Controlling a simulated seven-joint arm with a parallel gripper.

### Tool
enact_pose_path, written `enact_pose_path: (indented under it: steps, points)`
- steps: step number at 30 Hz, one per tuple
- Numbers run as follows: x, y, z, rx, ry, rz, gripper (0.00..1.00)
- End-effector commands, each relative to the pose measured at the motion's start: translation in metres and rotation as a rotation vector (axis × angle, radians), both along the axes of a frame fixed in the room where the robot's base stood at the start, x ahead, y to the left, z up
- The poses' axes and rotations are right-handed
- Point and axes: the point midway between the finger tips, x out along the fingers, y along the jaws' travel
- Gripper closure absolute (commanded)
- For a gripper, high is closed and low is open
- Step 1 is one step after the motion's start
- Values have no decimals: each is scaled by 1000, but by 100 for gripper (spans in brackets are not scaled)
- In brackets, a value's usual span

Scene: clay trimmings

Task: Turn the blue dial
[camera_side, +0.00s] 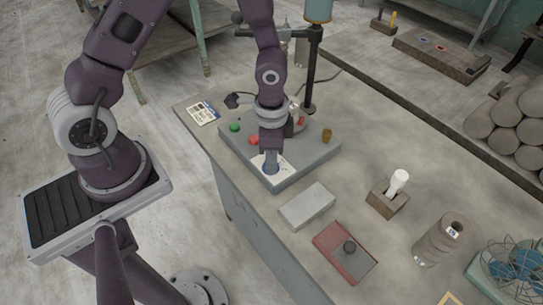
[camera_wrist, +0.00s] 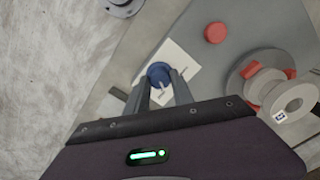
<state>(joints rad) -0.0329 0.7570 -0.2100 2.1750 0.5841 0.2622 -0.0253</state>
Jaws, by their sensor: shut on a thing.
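The blue dial (camera_wrist: 157,70) sits on a white plate (camera_wrist: 184,60) on the grey control box (camera_side: 309,165). In the side view the dial (camera_side: 271,169) shows only partly below my gripper (camera_side: 271,161), which points down at the box's near corner. In the wrist view the two fingers of my gripper (camera_wrist: 161,80) are on either side of the dial and closed on it. A small light pointer mark shows near the dial, between the fingers. The finger contact itself is partly hidden.
A red button (camera_wrist: 215,32) and a green button (camera_side: 235,127) are on the same box, with a brown knob (camera_side: 327,136). A grey and red wheel (camera_wrist: 257,80) stands near my gripper. A grey block (camera_side: 307,206) and a red-grey box (camera_side: 345,252) lie on the bench.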

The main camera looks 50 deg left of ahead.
Motion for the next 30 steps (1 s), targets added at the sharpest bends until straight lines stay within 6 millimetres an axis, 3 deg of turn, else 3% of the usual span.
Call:
enact_pose_path:
  steps: [12,30]
  points:
    - [-1,0,0,2,2,-257,100]
    - [-1,1,0,2,3,-336,100]
